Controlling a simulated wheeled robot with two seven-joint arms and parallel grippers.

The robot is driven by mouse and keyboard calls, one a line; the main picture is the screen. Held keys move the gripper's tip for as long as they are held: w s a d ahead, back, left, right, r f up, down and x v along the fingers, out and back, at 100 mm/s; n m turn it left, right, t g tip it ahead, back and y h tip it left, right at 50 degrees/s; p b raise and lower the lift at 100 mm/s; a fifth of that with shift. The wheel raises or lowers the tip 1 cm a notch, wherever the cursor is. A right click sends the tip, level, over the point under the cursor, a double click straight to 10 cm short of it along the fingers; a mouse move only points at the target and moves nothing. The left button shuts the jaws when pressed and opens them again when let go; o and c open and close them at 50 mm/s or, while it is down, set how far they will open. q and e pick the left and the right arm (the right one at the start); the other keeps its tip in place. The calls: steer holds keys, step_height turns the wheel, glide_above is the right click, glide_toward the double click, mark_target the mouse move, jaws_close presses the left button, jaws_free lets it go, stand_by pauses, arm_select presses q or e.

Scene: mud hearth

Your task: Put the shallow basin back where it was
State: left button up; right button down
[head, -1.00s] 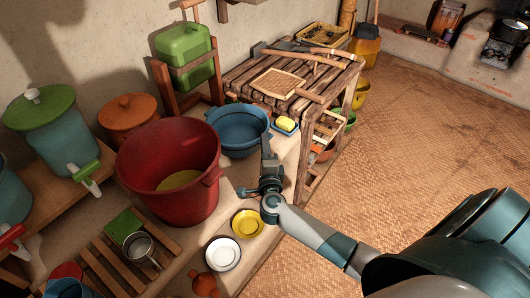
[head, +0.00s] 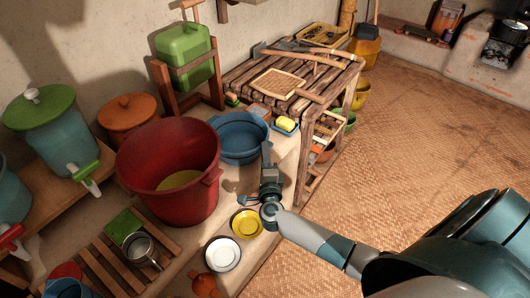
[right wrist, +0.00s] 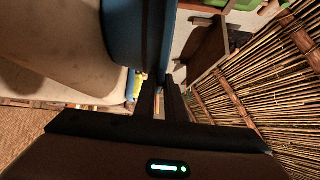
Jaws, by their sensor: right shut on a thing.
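The shallow basin (head: 238,145) is round and blue. In the head view it is between the red tub and the wooden table, over the pale ledge. My right gripper (head: 266,152) is shut on the basin's near right rim. In the right wrist view the basin's blue wall (right wrist: 130,40) runs down to the dark fingers of my right gripper (right wrist: 160,98). I cannot tell whether the basin's bottom touches the ledge. My left gripper is not in view.
A large red tub (head: 170,172) stands close left of the basin. The slatted table (head: 285,84) and a dish with a yellow block (head: 286,125) are at its right. A yellow bowl (head: 247,223) and a white plate (head: 223,253) lie on the ledge (head: 270,250) nearer me.

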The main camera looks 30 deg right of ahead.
steer(key=shift+f, duration=0.1)
steer(key=c, duration=1.8)
jaws_free()
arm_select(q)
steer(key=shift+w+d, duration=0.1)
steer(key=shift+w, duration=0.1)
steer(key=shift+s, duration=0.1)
